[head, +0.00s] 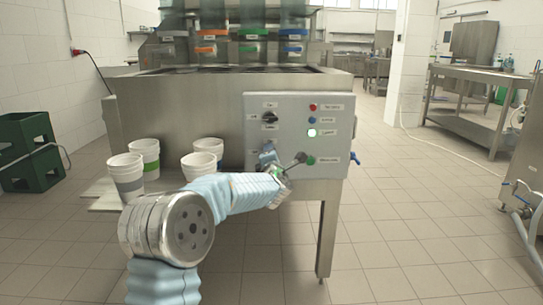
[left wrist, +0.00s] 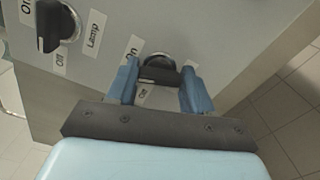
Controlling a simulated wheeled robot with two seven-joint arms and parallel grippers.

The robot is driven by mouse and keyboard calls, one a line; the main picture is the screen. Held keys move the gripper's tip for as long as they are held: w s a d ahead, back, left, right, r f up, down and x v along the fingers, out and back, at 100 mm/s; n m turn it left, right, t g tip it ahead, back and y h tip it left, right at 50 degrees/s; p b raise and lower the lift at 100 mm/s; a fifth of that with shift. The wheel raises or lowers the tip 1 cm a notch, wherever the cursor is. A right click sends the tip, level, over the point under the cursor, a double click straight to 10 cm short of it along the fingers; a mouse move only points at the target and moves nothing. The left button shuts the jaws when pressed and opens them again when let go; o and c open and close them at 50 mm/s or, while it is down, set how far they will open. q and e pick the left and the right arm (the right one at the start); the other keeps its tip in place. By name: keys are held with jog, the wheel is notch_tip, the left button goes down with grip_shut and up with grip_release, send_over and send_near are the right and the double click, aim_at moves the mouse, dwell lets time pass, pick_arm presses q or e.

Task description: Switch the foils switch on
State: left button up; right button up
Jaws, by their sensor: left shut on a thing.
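The grey control panel (head: 335,180) is on the front of the steel machine. In the left wrist view a lower black rotary switch (left wrist: 158,75) sits on the panel, with On and Off labels to its left. Its name label is not visible, so I cannot confirm that it is the foils switch. My left gripper (left wrist: 159,88) has its blue fingers on either side of this knob and is shut on it. In the head view the left gripper (head: 267,155) covers the lower switch. My right gripper is not in view.
The lamp switch (left wrist: 57,24) is close by, above left in the left wrist view. Stacked white cups (head: 127,170) stand at the left.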

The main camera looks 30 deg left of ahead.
pick_arm(q)
jog(key=shift+m+p, duration=0.4)
jog(key=shift+m, duration=1.3)
jog(key=shift+f+m, duration=0.1)
jog(key=shift+m, duration=0.2)
jog(key=o, duration=1)
jog(key=shift+o, duration=0.2)
jog(key=v, duration=1.4)
jog(key=shift+b, duration=0.3)
jog(key=shift+w+f, duration=0.1)
jog(key=shift+w, duration=0.05)
